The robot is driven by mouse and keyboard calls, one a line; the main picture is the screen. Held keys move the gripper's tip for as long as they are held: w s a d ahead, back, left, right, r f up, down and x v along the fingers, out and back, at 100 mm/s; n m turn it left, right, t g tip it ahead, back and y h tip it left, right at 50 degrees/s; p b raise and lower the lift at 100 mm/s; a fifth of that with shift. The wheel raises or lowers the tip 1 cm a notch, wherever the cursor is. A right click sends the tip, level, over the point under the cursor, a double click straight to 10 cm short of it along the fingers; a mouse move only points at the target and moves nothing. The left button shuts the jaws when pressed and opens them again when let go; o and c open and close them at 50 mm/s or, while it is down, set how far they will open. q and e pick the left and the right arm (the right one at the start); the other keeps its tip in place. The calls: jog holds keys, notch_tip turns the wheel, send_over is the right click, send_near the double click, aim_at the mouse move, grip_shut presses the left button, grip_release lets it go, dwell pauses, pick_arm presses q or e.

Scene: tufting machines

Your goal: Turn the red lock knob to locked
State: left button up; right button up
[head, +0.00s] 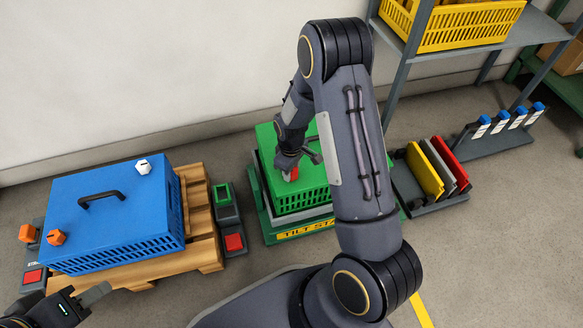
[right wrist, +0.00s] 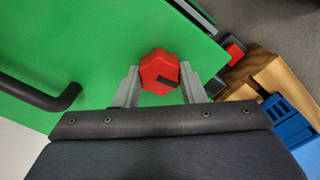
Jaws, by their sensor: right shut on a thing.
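The red lock knob (right wrist: 157,68) sits on the top of the green box (right wrist: 85,40). In the right wrist view, the fingers of my right gripper (right wrist: 161,82) are on either side of it and shut on it. A dark pointer mark on the knob points right in that view. In the head view the knob (head: 291,174) shows only in part below my right gripper (head: 289,165). My left gripper (head: 82,300) is at the lower left, partly cut off, with no visible hold on anything.
A blue box (head: 110,225) with a black handle stands on a wooden pallet (head: 205,250) at left. The green box (head: 306,199) sits on a tilt stand. Right of it are a rack with coloured panels (head: 425,172) and a shelf (head: 500,50) with a yellow crate.

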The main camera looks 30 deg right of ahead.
jog(key=n+p, duration=0.1)
jog(key=n, duration=0.3)
jog(key=shift+n, duration=0.3)
jog(key=n+p, duration=0.1)
jog(key=n, duration=0.2)
jog(key=shift+n, duration=0.3)
jog(key=n+p, duration=0.1)
jog(key=n, duration=0.3)
jog(key=shift+r+p, duration=0.1)
jog(key=shift+p, duration=0.3)
jog(key=shift+n+p, duration=0.6)
jog(key=shift+n, duration=1.2)
jog(key=o, duration=1)
